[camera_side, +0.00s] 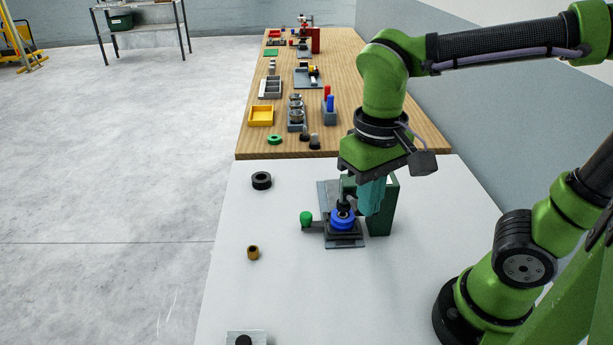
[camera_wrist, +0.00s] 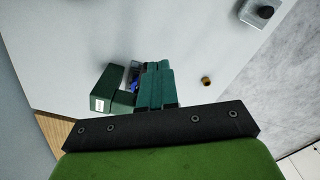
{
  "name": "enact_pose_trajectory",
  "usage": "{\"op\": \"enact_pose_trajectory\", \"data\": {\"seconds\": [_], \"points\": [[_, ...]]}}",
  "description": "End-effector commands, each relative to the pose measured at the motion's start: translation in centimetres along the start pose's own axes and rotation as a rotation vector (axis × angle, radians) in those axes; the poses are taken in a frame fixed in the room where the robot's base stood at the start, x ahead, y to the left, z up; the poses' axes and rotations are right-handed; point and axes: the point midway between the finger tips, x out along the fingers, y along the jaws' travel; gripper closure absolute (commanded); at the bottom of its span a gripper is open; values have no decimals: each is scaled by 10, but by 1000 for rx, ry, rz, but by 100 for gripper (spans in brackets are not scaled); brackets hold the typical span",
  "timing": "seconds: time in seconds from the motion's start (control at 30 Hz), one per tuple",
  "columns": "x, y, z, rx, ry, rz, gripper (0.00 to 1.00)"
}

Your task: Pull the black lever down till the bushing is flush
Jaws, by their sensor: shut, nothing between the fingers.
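The press stands on the white table, with a dark green column (camera_side: 386,212), a black ram (camera_side: 343,204) and a blue round part (camera_side: 342,222) below it on a grey base. A short dark arm with a green ball knob (camera_side: 306,218) sticks out left. I cannot make out a black lever; my gripper hides part of the press. Whether a bushing sits in the blue part, and how deep, is too small to tell. My gripper (camera_side: 371,197) has teal fingers, shut and empty, pointing down in front of the column. In the wrist view the fingers (camera_wrist: 155,85) cover part of the press (camera_wrist: 105,88).
A brass-coloured ring (camera_side: 253,253) and a black ring (camera_side: 261,180) lie on the white table left of the press. A light block with a black knob (camera_side: 244,340) is at the front edge. Behind, a wooden bench (camera_side: 350,140) holds trays and small parts.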

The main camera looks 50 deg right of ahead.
Motion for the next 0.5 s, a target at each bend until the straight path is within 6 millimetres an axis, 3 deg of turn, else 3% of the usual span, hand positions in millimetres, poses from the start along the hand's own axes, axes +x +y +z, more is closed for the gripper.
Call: {"op": "enact_pose_trajectory", "data": {"seconds": [0.5], "points": [[-32,0,0,0,2,-1,100]]}}
